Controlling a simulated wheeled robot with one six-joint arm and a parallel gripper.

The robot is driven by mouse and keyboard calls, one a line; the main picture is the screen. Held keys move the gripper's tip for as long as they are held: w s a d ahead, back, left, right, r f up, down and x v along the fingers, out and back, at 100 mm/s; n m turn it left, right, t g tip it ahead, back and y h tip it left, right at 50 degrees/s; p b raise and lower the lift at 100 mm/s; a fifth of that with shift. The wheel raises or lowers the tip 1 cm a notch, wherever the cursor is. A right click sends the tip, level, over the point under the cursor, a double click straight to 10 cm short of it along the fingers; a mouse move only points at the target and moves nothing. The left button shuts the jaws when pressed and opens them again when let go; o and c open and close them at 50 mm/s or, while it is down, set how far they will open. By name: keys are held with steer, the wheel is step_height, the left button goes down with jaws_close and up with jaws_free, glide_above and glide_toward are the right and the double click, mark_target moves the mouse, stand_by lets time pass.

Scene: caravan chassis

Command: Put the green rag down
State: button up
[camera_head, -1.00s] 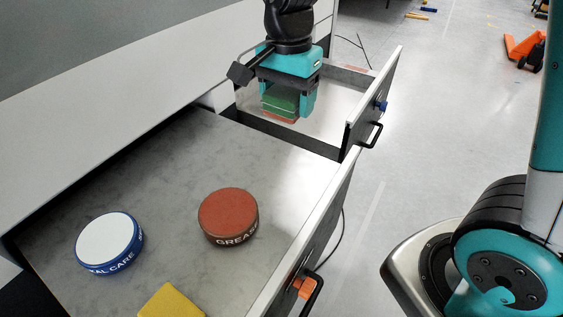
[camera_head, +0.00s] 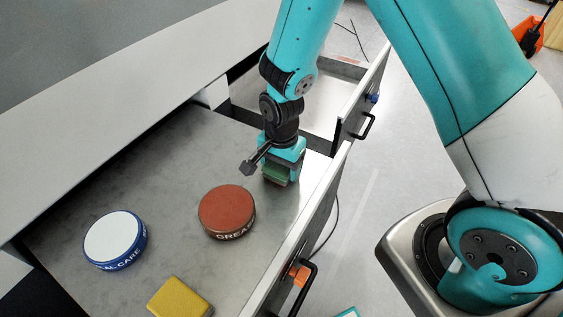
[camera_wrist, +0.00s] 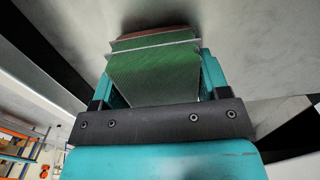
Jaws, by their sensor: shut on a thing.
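The green rag (camera_head: 276,174) is a small folded green block between the fingers of my gripper (camera_head: 281,178). In the wrist view the green rag (camera_wrist: 155,72) fills the space between the fingers of my gripper (camera_wrist: 158,75), and both fingers press on its sides. In the head view the gripper is low over the back right part of the near drawer (camera_head: 130,165), right of the brown grease tin. I cannot tell whether the rag touches the drawer floor.
The brown grease tin (camera_head: 227,211), a white-topped blue tin (camera_head: 114,240) and a yellow block (camera_head: 180,298) stand in the near drawer. A second open drawer (camera_head: 305,112) lies behind it. The near drawer's front panel (camera_head: 300,235) borders the right side. Free floor lies at the near drawer's back left.

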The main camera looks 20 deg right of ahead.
steer(key=shift+f, duration=0.1)
steer(key=shift+f, duration=0.1)
steer(key=o, duration=0.8)
